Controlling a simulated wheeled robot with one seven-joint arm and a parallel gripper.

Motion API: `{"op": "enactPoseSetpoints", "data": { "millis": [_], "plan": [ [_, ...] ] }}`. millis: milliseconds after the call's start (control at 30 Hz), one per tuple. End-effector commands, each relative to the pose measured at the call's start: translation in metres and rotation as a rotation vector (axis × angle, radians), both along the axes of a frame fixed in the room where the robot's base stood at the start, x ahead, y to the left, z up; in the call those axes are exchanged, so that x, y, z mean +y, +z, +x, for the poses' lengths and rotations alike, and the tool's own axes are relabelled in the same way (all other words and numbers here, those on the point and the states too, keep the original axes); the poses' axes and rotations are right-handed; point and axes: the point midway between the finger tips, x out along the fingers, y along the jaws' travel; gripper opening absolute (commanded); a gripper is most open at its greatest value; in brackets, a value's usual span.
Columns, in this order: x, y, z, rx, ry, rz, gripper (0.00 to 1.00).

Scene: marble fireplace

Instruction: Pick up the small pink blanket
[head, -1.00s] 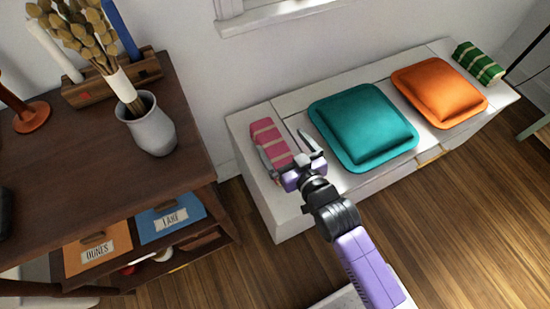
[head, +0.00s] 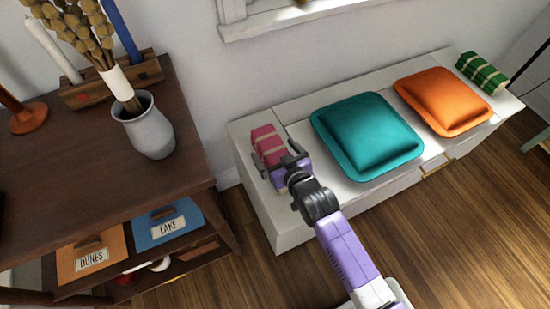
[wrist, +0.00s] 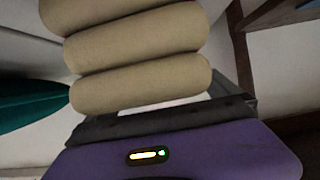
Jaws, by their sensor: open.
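The small pink blanket (head: 268,139) is a folded bundle with pale bands, lying on the left end of the white bench. My gripper (head: 279,160) is open at the blanket's near end, with its fingers low around that end and hiding part of it. In the wrist view, thick beige rolled folds (wrist: 138,50), seemingly a pale band of the blanket, rise close in front of the dark gripper part. Whether the fingers touch the blanket cannot be told.
A teal cushion (head: 366,135) sits just right of the blanket on the bench (head: 262,207). An orange cushion (head: 444,101) and a green folded bundle (head: 483,74) are farther right. A dark wooden shelf unit (head: 75,190) with a grey vase (head: 150,132) stands at left.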

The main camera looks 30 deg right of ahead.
Motion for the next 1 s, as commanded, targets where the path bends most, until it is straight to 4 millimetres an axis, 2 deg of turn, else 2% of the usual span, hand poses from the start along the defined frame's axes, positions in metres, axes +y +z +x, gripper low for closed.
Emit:
{"op": "enactPoseSetpoints", "data": {
  "millis": [167, 500, 533, 833, 1000],
  "plan": [
    [0.000, 0.000, 0.000, 0.000, 0.000, 0.000, 0.98],
    [0.000, 0.001, 0.000, 0.000, 0.000, 0.000, 0.31],
    [0.000, 0.001, 0.000, -0.002, 0.000, 0.000, 0.29],
    [0.000, 0.004, 0.000, -0.003, 0.000, 0.000, 0.29],
    [0.000, 0.018, 0.000, -0.003, 0.000, 0.000, 0.29]
  ]
}}
